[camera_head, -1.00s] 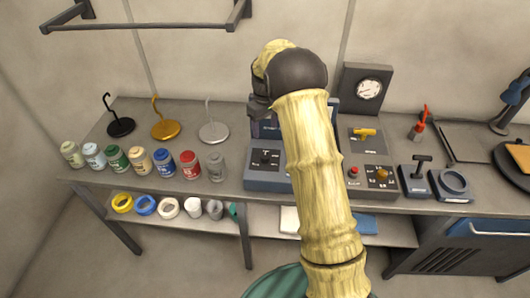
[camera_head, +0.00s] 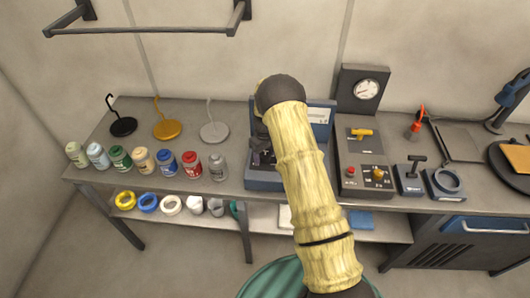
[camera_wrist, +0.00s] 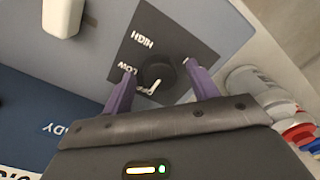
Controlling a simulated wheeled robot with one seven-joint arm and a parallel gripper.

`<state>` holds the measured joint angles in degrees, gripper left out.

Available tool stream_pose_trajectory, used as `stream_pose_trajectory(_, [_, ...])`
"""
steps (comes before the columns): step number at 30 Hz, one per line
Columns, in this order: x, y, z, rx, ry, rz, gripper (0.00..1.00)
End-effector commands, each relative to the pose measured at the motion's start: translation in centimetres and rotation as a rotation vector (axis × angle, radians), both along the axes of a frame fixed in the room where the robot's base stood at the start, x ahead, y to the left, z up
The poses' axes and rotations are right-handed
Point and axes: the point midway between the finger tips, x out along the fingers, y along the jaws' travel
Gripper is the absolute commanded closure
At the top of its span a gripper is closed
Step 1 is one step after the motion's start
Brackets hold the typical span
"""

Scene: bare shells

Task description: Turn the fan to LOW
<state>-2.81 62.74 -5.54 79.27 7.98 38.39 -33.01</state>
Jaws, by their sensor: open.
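The fan control is a round black knob (camera_wrist: 158,73) on a dark label plate (camera_wrist: 183,40) in the wrist view. The plate reads HIGH and LOW, with a third word partly covered beside the knob. A white mark shows at the knob's lower edge; its exact setting is hard to read. My gripper (camera_wrist: 160,66) is open, its two purple fingers on either side of the knob. I cannot tell whether they touch it. In the head view the blue-grey fan unit (camera_head: 263,185) stands on the bench, its knob hidden by my gripper (camera_head: 262,158).
Several jars (camera_head: 190,164) stand left of the unit. Three hooked stands (camera_head: 167,129) are behind them. To the right are a panel with a yellow lever (camera_head: 362,132) and a red button (camera_head: 351,170), and a gauge (camera_head: 366,90). A grey wall-mounted rail (camera_head: 140,30) hangs above.

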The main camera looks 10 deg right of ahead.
Motion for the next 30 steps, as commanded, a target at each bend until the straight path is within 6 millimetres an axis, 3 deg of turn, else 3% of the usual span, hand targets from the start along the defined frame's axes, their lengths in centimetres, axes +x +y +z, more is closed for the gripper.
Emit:
stream_pose_trajectory(5, [0.02, 0.00, 0.01, 0.000, 0.000, 0.000, 0.41])
stream_pose_trajectory(12, [0.01, 0.00, 0.03, 0.000, 0.000, 0.000, 0.86])
stream_pose_trajectory(30, [0.07, -0.07, -0.16, -0.001, -0.003, -0.136, 0.85])
